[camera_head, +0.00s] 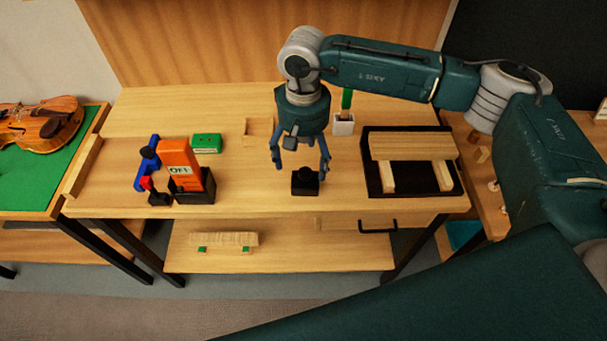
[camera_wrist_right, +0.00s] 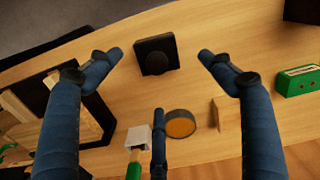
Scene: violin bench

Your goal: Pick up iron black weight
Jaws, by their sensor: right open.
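The iron black weight (camera_head: 306,181) is a square black block with a round knob on top. It sits upright near the front edge of the bench. My right gripper (camera_head: 301,166) hangs over it, fingers pointing down and spread open, empty. In the right wrist view the weight (camera_wrist_right: 155,55) lies between the fingertips of the open right gripper (camera_wrist_right: 160,57), with bare wood on both sides. I cannot tell exactly how far above the weight the fingertips are. My left gripper is in neither view.
An orange box (camera_head: 180,162) in a black holder stands left on the bench (camera_head: 250,198), near a green box (camera_head: 207,143). A black tray (camera_head: 374,185) with wooden pieces lies right. A round amber-topped item (camera_wrist_right: 180,124) and white cup (camera_head: 343,125) stand behind the weight.

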